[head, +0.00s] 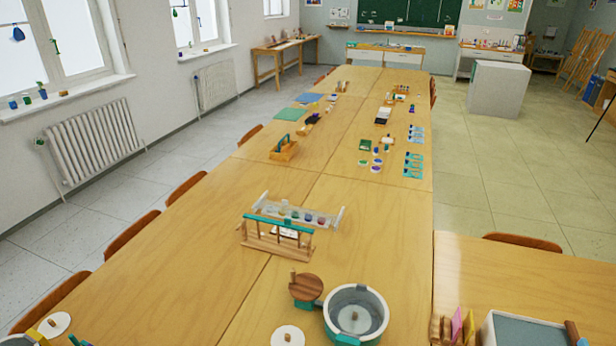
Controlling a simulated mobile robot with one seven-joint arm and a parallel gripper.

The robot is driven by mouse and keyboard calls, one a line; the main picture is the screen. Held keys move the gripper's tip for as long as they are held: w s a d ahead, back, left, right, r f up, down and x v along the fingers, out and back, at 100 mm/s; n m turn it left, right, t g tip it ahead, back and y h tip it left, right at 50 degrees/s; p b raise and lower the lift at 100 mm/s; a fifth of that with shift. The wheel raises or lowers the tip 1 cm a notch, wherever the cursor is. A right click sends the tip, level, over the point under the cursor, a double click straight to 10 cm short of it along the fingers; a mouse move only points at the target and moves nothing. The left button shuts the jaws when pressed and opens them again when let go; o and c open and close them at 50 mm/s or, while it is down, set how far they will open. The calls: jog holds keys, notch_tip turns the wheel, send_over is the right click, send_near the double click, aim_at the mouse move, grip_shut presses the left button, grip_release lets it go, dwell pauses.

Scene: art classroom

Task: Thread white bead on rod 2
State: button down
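My gripper is not in view. A wooden frame with upright rods and a teal top bar (277,222) stands in the middle of the long table; it may be the one with rod 2, but I see no numbers on the rods. Right behind it is a clear, long rack (333,222) with several small coloured items in a row, too small to tell apart. I cannot single out a white bead there. A small white patch, perhaps a card (285,232), shows behind the rods of the frame.
A grey round tub (356,314) and a brown wooden disc (306,287) stand nearer. A white disc (288,336) with a peg lies beside them. A grey-topped box (525,333) is at the lower right. The table left and right of the frame is bare. Chairs line the sides.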

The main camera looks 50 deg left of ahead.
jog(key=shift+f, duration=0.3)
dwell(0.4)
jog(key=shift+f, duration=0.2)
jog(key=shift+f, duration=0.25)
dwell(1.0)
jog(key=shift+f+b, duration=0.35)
jog(key=shift+b, duration=0.15)
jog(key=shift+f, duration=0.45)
dwell(1.1)
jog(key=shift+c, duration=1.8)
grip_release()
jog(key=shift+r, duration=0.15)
